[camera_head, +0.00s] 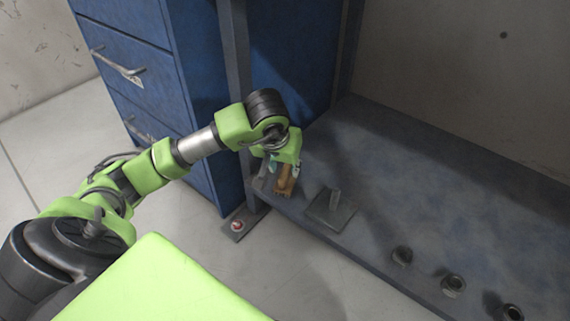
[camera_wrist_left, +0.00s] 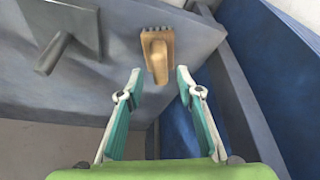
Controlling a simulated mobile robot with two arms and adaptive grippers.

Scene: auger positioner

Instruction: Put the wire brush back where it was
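The wire brush (camera_head: 284,180), a tan wooden block with a handle, rests at the left end of the grey-blue shelf (camera_head: 420,190), close to the upright post. In the left wrist view the brush (camera_wrist_left: 157,52) shows just past the fingertips, centred between them, its dark bristle row at the far edge. My left gripper (camera_head: 272,167) hangs over that corner of the shelf. In the left wrist view its two teal fingers (camera_wrist_left: 158,82) are apart with nothing gripped between them. Its arm partly hides the brush in the head view. My right gripper is not in view.
A flat plate with an upright stub (camera_head: 330,208) sits right of the brush on the shelf. Several round nut-like parts (camera_head: 452,285) lie along the front edge. A blue drawer cabinet (camera_head: 150,90) and a grey post (camera_head: 236,90) stand left. The shelf's middle is clear.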

